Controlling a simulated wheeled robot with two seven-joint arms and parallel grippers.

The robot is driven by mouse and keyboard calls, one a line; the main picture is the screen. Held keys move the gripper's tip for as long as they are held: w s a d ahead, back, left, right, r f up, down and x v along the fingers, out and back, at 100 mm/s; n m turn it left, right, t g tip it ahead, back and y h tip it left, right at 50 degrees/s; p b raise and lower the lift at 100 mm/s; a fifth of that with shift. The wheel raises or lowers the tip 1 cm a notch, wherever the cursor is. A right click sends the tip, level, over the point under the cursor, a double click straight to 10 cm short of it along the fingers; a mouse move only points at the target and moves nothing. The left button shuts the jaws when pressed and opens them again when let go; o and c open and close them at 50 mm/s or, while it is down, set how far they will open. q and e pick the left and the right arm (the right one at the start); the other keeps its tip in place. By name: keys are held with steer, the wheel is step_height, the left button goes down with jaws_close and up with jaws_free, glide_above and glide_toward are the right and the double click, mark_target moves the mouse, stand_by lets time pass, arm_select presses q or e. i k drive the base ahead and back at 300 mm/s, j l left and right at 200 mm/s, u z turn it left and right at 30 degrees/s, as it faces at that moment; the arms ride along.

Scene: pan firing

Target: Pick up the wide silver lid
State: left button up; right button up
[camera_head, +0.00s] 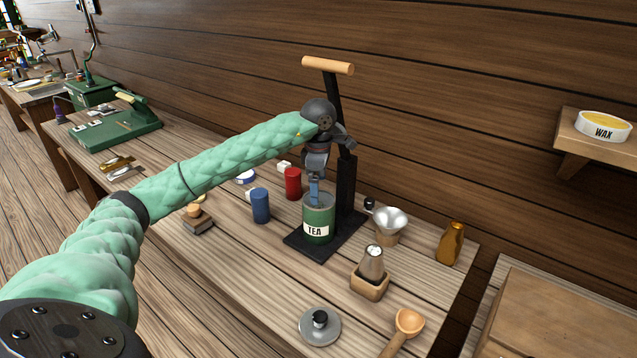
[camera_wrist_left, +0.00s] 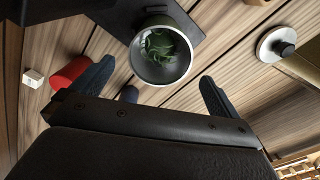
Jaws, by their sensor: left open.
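The wide silver lid (camera_head: 309,334) lies flat on the wooden table near its front edge, with a black knob on top. It also shows in the left wrist view at the upper right (camera_wrist_left: 267,49). My left gripper (camera_head: 315,192) points down over the green tea tin (camera_head: 319,219), apart from the lid, which is nearer the front. In the left wrist view its two fingers (camera_wrist_left: 155,88) are spread and empty. The tin is open, with green leaves inside. Whether the fingers touch the tin is unclear. My right gripper is out of view.
The tin stands on the black base of a press (camera_head: 336,100) with a wooden handle. A red cylinder (camera_head: 293,184) and a blue one (camera_head: 260,206) stand left. A funnel (camera_head: 390,220), a metal shaker in a wooden block (camera_head: 369,284) and a wooden scoop (camera_head: 408,322) lie around the lid.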

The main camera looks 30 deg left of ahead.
mark_target(317, 326)
steer(key=k, duration=1.5)
